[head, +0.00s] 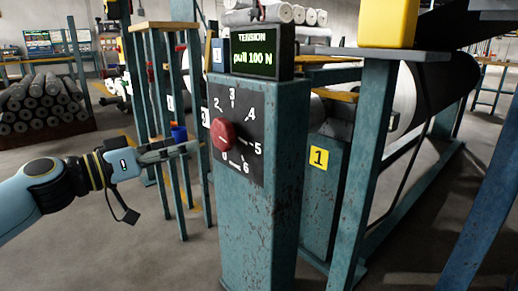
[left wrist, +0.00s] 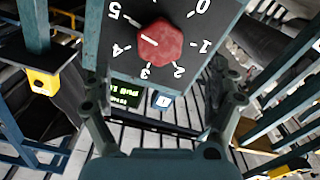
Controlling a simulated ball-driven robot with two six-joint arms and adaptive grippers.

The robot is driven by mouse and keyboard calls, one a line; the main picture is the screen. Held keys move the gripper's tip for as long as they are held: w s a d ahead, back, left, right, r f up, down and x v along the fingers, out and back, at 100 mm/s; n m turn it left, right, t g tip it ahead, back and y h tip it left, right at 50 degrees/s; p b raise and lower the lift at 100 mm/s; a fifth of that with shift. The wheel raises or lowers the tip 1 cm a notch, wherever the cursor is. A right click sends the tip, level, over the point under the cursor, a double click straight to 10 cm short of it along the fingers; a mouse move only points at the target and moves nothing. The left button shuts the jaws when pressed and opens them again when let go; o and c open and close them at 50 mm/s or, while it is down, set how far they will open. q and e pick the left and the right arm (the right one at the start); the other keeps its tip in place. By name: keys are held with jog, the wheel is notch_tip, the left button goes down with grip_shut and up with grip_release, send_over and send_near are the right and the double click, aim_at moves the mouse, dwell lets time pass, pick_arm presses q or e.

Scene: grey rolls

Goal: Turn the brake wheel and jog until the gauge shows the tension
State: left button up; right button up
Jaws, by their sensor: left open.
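The red brake wheel (head: 223,134) is a knob on a dark dial plate (head: 240,100) with the numbers 0 to 6, on a worn teal post (head: 262,220). The wheel also shows in the left wrist view (left wrist: 161,43), where its white mark seems to point between 4 and 5. The gauge (head: 262,50) on top of the post reads "TENSION pull 100 N" in green. My left gripper (head: 192,148) is just left of the wheel, open. In the left wrist view its fingers (left wrist: 163,98) are spread, with the wheel beyond them and apart. My right gripper is out of view.
A teal frame with a yellow "1" label (head: 319,157) and a large grey roll (head: 404,98) stand right of the post. A yellow block (head: 388,22) sits above. A stand (head: 160,75) is behind my left gripper. Stacked rolls (head: 40,105) lie far left. Floor at left front is clear.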

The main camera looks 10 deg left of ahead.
aim_at(219, 138)
pick_arm(q)
jog(key=x, duration=1)
jog(key=shift+w+d+b, duration=0.2)
jog(key=shift+b, duration=0.2)
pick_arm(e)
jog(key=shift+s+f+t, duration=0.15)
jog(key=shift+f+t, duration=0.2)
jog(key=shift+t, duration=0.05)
pick_arm(q)
jog(key=c, duration=1.2)
